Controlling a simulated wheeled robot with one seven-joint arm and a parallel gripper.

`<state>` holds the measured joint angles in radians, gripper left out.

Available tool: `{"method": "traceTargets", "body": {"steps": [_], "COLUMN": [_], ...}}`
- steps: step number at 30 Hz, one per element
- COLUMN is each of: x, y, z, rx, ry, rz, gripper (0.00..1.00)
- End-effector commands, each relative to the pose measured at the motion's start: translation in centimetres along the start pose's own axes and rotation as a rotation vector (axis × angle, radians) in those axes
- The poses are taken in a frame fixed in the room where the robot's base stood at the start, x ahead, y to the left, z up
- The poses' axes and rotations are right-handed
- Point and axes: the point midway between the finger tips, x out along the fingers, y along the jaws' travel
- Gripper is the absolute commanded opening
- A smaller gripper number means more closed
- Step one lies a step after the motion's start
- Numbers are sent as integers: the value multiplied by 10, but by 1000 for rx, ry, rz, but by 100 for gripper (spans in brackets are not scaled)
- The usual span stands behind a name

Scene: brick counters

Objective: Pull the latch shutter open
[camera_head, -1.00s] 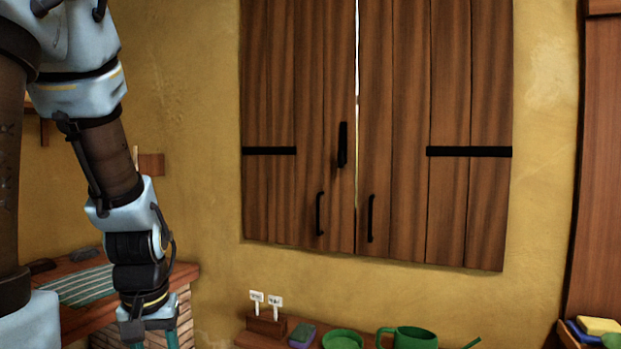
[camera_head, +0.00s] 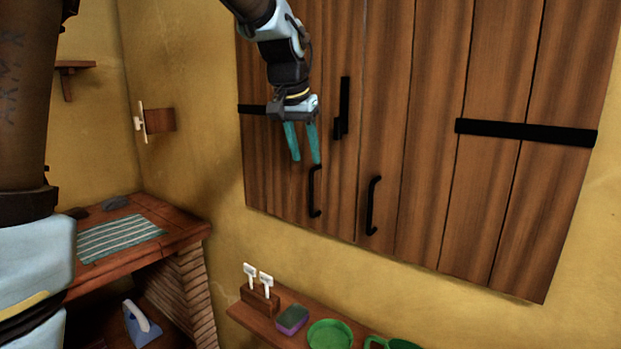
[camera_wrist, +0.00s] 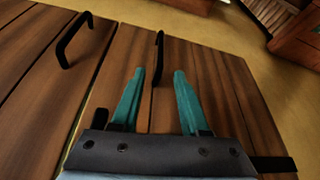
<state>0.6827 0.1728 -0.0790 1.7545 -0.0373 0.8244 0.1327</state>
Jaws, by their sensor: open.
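Two brown plank shutters hang on the wall, the left shutter (camera_head: 275,165) and the right shutter (camera_head: 440,190). They look shut, with a thin bright seam between them in the wrist view. A black latch (camera_head: 344,105) stands upright on the left shutter near the seam. Below it is the left shutter's black handle (camera_head: 314,192); the right shutter has its own black handle (camera_head: 373,205). My gripper (camera_head: 306,160) is open and empty, teal fingers pointing down, just above the left handle. In the wrist view that handle (camera_wrist: 159,58) lies between the fingertips; contact cannot be told.
Black hinge straps (camera_head: 525,132) cross the shutters. Below is a small shelf (camera_head: 250,318) with a green bowl (camera_head: 330,336), a sponge (camera_head: 292,319) and white labels. At left a brick-sided counter (camera_head: 190,232) holds a striped cloth (camera_head: 120,238).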

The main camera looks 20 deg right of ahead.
Motion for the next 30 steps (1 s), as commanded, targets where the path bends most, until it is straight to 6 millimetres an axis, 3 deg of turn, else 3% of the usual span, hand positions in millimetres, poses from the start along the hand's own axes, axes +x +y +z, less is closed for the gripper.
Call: {"method": "traceTargets", "body": {"steps": [9,15,28,30], "x": [58,84,95,94], "y": [0,-1,-1,-1], "z": [1,0,1,1], "rx": [-1,-2,-2,-2], "ry": [-6,-2,0,0], "rz": [0,-1,-1,-1], "gripper": [45,45,45,37]}}
